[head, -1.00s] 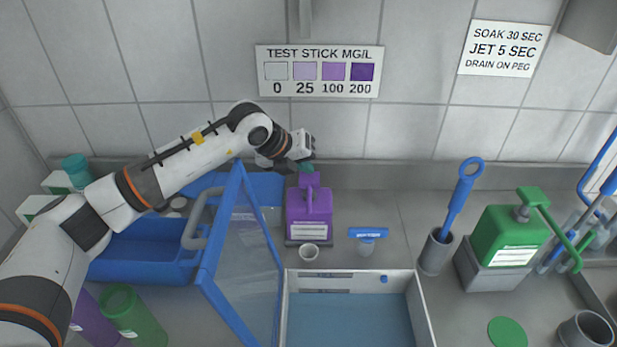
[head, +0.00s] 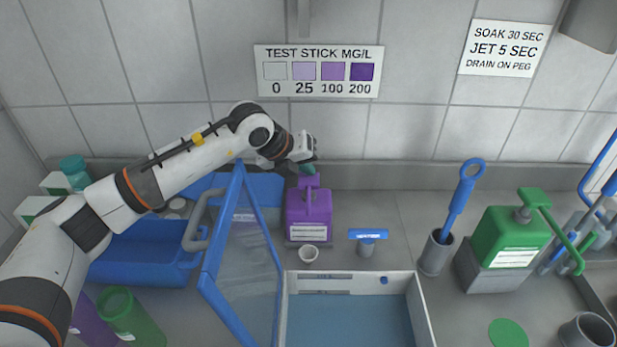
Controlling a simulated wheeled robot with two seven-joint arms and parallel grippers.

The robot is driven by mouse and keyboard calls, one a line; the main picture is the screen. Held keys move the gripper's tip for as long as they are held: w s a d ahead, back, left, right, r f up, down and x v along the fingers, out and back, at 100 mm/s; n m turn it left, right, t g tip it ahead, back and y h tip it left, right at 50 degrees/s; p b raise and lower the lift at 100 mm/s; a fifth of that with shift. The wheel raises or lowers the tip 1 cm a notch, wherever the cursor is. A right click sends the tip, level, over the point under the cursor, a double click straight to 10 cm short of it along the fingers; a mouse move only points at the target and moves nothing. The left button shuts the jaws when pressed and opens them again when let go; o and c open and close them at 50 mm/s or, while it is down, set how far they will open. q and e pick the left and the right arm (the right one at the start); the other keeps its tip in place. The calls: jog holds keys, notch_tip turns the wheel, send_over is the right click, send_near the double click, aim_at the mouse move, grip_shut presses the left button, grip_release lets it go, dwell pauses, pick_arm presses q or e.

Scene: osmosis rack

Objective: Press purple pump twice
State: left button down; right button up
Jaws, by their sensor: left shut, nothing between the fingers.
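The purple pump bottle (head: 309,212) stands upright on the counter against the back wall, with a white label on its front. My left arm reaches in from the left, and my left gripper (head: 306,167) is shut and empty directly over the top of the bottle. The fingertips are at the pump head, which they partly hide; I cannot tell whether they touch it. My right gripper is out of view.
A small white cup (head: 310,254) stands in front of the bottle. A blue-framed clear lid (head: 240,250) stands tilted left of it, by a blue bin (head: 140,258). A white-rimmed basin (head: 420,310) lies in front. A green pump bottle (head: 506,238) stands right.

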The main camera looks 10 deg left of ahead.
aim_at(307, 181)
pick_arm(q)
jog(key=shift+s+d+f, duration=0.15)
jog(key=shift+s+f, duration=0.1)
jog(key=shift+f, duration=0.3)
jog(key=shift+s+d+f, duration=0.1)
jog(key=shift+s+f, duration=0.1)
jog(key=shift+f, duration=0.35)
jog(key=shift+w+r+g+p, duration=0.1)
jog(key=shift+r+g+p, duration=0.3)
jog(key=shift+r, duration=0.45)
notch_tip(307, 181, up, 4)
jog(key=shift+p, duration=0.75)
jog(key=shift+a, duration=0.1)
